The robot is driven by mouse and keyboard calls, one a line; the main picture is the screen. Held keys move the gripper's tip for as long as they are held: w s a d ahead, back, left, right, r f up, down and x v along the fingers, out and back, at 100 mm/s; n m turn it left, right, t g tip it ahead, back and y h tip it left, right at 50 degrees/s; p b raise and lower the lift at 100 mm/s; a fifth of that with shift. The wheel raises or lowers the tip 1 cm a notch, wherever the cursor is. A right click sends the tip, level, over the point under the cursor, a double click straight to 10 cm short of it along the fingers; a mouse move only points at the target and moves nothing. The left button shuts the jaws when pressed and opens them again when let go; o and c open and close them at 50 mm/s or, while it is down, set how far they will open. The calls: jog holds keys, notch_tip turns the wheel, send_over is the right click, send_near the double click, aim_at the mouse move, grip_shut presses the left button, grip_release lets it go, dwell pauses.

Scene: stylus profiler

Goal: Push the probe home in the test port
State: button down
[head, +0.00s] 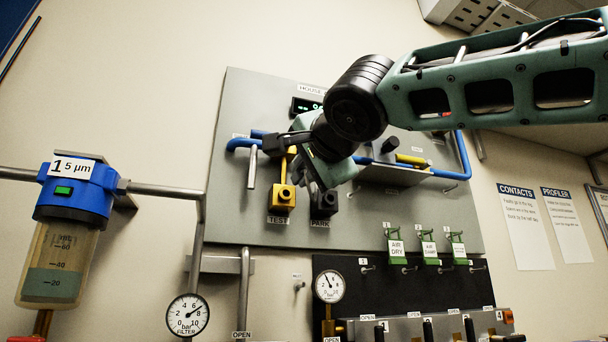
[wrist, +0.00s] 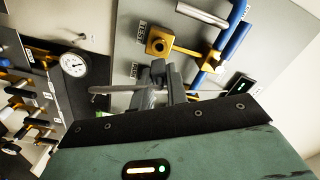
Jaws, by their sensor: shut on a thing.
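The test port (head: 282,198) is a yellow block with a round opening, above the TEST label on the grey panel. It also shows in the wrist view (wrist: 160,41), open and with nothing in its mouth. The dark park port (head: 322,203) is just to its right, above the PARK label. My gripper (head: 318,182) is in front of the panel by the park port, to the right of the test port. In the wrist view its dark fingers (wrist: 167,82) are close together, shut on the probe.
Blue pipe (head: 463,152) and a yellow pipe run across the panel (head: 235,95). Below are green-framed tags (head: 396,246), a gauge (head: 328,286) and a valve row. A blue-topped filter bowl (head: 72,200) hangs at left. A thin metal rod (wrist: 112,89) shows near my fingers.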

aim_at(295, 183)
jog(key=x, duration=0.3)
jog(key=shift+w+p, duration=0.25)
jog(key=shift+p, duration=0.15)
jog(key=shift+x, duration=0.8)
jog(key=shift+w+a, duration=0.1)
jog(key=shift+w, duration=0.15)
jog(key=shift+w+a, duration=0.1)
jog(key=shift+w, duration=0.25)
jog(key=shift+w, duration=0.2)
jog(key=shift+w+a, duration=0.15)
jog(key=shift+w, duration=0.1)
jog(key=c, duration=1.3)
grip_release()
jog(key=shift+c, duration=0.3)
